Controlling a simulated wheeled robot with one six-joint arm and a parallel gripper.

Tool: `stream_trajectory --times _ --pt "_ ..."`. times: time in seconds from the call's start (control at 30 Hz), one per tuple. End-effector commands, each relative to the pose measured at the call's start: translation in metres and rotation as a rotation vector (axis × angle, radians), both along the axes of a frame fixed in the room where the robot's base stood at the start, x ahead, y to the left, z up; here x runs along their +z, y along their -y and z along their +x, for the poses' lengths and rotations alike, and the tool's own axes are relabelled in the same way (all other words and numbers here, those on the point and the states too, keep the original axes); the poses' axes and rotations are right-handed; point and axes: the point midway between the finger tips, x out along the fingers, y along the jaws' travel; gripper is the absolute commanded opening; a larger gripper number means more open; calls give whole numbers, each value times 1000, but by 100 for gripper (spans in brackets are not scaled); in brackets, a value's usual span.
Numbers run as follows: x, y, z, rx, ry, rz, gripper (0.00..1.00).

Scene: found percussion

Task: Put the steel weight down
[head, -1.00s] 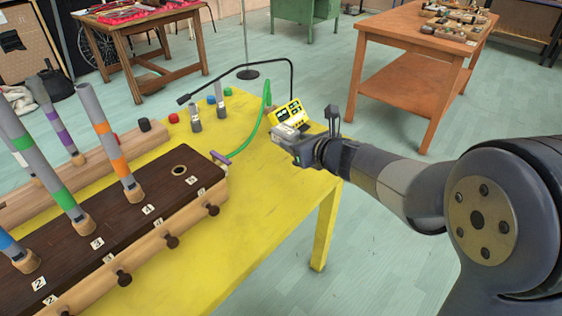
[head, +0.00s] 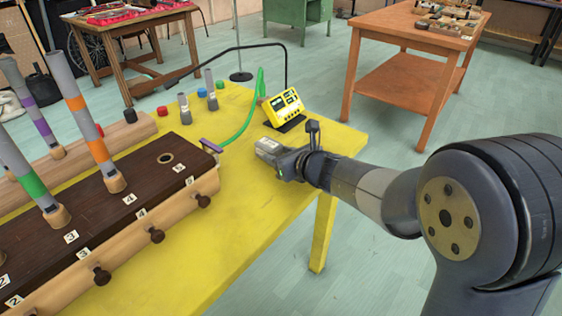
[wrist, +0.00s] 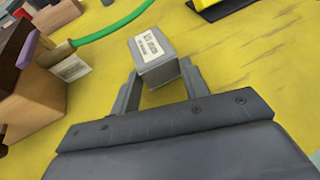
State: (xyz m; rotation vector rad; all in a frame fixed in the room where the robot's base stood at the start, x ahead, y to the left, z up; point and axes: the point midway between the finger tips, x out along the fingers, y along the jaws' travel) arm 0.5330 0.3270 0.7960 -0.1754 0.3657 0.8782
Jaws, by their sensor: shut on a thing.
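The steel weight is a grey block with a printed label; it shows in the wrist view (wrist: 152,52) and as a small light block in the head view (head: 268,146). My gripper (head: 272,156) is shut on it, with one finger on each side of the block in the wrist view (wrist: 158,84). The block is over the right part of the yellow table (head: 235,225). I cannot tell whether its underside touches the tabletop.
A dark-topped wooden rack (head: 110,205) with numbered labels and striped tubes fills the table's left. A yellow device (head: 284,106) stands behind my gripper. A green hose (head: 247,122) curves between them. Bare tabletop lies in front of my gripper.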

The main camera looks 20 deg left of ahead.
Motion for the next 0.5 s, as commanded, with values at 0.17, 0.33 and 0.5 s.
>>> stream_trajectory --times 0.17,0.33,0.5 --pt "-1 0 0 0 1 3 12" --pt "-3 0 0 0 1 3 12" --pt "-4 0 0 0 0 0 51"
